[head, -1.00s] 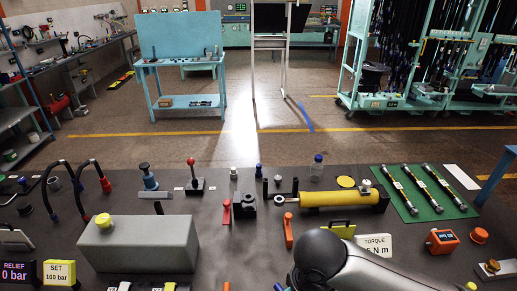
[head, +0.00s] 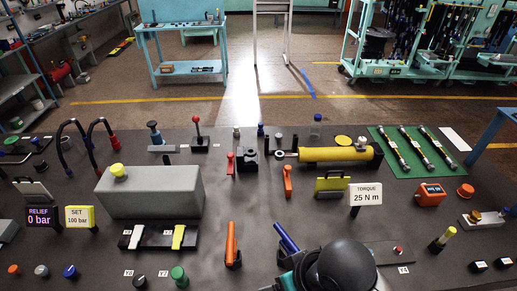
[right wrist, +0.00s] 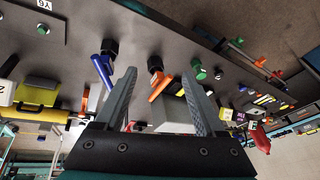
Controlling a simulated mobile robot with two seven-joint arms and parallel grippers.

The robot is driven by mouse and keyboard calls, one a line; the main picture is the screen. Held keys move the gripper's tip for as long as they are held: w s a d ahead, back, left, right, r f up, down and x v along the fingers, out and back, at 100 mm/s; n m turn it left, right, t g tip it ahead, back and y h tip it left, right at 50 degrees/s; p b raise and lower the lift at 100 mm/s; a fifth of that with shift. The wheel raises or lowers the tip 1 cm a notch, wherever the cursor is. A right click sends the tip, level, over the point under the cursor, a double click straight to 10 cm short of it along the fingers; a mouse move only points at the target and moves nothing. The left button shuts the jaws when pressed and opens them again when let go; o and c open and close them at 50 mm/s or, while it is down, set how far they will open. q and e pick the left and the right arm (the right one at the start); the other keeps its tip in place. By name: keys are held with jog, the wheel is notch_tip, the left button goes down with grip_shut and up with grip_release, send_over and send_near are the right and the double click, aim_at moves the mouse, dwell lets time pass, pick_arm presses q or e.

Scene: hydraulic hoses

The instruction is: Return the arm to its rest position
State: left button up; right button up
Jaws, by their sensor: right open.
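My right arm (head: 345,268) shows at the bottom of the head view, right of centre, as a dark rounded joint with a grey and teal part beside it. Its fingertips cannot be made out there. In the right wrist view my right gripper (right wrist: 159,75) has its two grey fingers spread wide, with nothing held between them. Beyond the fingers lie a blue handle (right wrist: 103,72), an orange handle (right wrist: 160,87) and the grey block (right wrist: 172,116), all apart from the fingers as far as I can tell. My left gripper is not in view.
The dark bench carries a grey tank (head: 150,193), a yellow cylinder (head: 325,155), a torque sign (head: 365,194) and an orange handle (head: 231,243). A blue handle (head: 286,236) stands close to my arm. A green mat (head: 440,170) with hoses lies at right.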

jog(key=s+d+f+m+h, duration=0.3)
jog(key=s+d, duration=0.3)
jog(key=d, duration=0.6)
notch_tip(320, 180, down, 33)
jog(key=s+b, duration=0.2)
jog(key=b, duration=1)
pick_arm(q)
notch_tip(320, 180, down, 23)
jog(key=b, duration=1)
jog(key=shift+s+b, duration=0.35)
jog(key=shift+b, duration=0.05)
pick_arm(e)
jog(key=s+d+f+g, duration=0.1)
jog(key=s+f, duration=0.6)
jog(key=f, duration=0.5)
jog(key=s+d+f, duration=0.1)
jog(key=s+f, duration=0.7)
jog(key=f, duration=0.5)
jog(key=shift+s+d+f+g, duration=0.15)
jog(key=shift+d+g, duration=0.05)
jog(key=shift+g, duration=0.2)
